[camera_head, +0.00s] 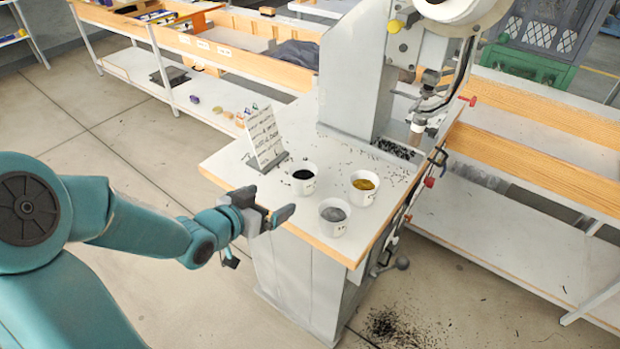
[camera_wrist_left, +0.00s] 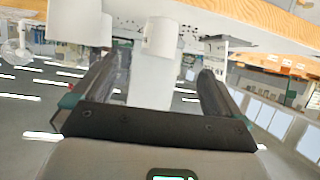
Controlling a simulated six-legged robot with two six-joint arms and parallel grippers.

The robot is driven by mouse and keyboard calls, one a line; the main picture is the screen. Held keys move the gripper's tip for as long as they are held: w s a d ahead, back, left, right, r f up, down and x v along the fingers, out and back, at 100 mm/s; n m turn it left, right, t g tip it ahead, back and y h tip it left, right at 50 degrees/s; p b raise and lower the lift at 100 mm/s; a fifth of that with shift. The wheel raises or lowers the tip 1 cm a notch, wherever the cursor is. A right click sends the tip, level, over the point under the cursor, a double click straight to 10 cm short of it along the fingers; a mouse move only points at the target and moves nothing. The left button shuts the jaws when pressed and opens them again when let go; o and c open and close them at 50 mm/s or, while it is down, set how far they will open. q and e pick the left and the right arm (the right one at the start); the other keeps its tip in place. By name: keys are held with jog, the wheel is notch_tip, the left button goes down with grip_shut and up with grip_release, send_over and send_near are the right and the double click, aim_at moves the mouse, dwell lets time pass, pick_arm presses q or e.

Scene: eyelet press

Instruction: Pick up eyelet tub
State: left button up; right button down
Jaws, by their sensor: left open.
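Three white tubs stand on the press table's top. One tub (camera_head: 304,184) holds black pieces, one tub (camera_head: 363,194) holds brass-coloured pieces, and the front tub (camera_head: 333,225) holds grey pieces. My left gripper (camera_head: 270,216) is open and empty, just left of the tubs near the table's left front edge. In the left wrist view a white tub (camera_wrist_left: 160,38) shows beyond and between the open fingers (camera_wrist_left: 162,62), apart from them; its contents are hidden. Another white tub (camera_wrist_left: 73,18) is at the upper left there. My right gripper is not in view.
A card on a stand (camera_head: 264,138) is behind the black-filled tub. The grey press (camera_head: 361,70) rises at the back of the table (camera_head: 232,172). Small dark pieces are scattered on the tabletop and floor. Open floor lies left of the table.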

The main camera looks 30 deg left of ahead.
aim_at(295, 184)
pick_arm(q)
jog(key=x, duration=0.9)
jog(key=shift+w+a+r+p, duration=0.15)
jog(key=shift+w+r+p, duration=0.15)
jog(key=shift+w, duration=0.2)
jog(key=shift+w+f, duration=0.3)
jog(key=shift+w, duration=0.1)
jog(key=p+x, duration=0.1)
jog(key=x, duration=0.4)
jog(key=shift+f, duration=0.15)
jog(key=c, duration=1.1)
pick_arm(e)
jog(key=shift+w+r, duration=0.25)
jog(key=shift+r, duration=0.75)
